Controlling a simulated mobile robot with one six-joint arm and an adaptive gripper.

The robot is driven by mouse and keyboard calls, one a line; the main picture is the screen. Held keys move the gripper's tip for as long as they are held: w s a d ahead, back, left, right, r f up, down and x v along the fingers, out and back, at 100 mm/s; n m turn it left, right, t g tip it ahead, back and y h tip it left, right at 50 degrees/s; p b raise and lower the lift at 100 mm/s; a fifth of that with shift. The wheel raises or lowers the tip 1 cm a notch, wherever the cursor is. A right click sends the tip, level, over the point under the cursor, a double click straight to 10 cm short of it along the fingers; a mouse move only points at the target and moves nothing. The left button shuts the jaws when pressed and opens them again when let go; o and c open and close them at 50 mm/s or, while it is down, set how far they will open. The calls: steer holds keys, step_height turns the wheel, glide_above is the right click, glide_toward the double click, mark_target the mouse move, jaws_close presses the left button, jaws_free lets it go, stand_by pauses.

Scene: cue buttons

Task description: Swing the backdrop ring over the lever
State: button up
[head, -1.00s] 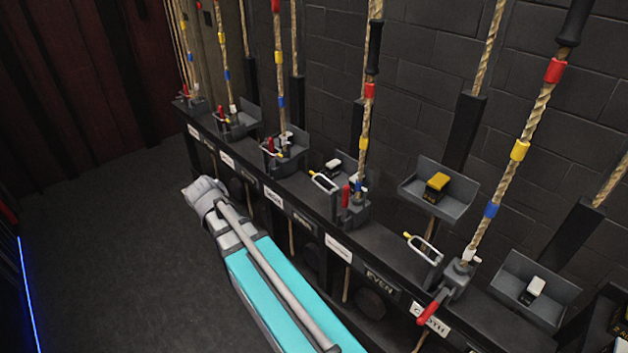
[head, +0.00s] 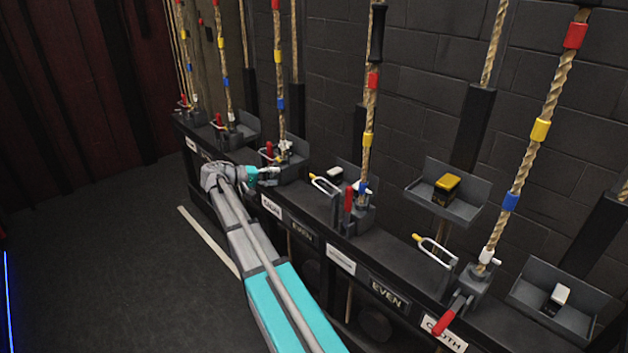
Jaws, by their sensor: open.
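My gripper (head: 267,176), teal and grey and small in the head view, is by the rail's front edge, just below a rope lock with a red lever (head: 268,151) and a pale ring (head: 267,156). It looks empty. A gap to the ring cannot be judged. I cannot tell which ring is the backdrop's.
Ropes with coloured bands rise from the black rail (head: 398,260). Labels on its front include EVEN (head: 388,293) and one that seems to read CLOTH (head: 443,332). A tray (head: 455,207) holds a black and yellow block (head: 446,189). The floor (head: 110,270) at left is open.

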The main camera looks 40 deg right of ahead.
mark_target(311, 176)
stand_by(0.3)
steer(key=b+x, duration=0.3)
steer(key=x, duration=1)
steer(key=shift+d+f, duration=0.2)
steer(key=shift+d, duration=0.15)
jaws_close()
steer(key=shift+d, duration=0.25)
steer(key=shift+a, duration=0.15)
steer(key=shift+s+r, duration=0.1)
steer(key=shift+s, duration=0.05)
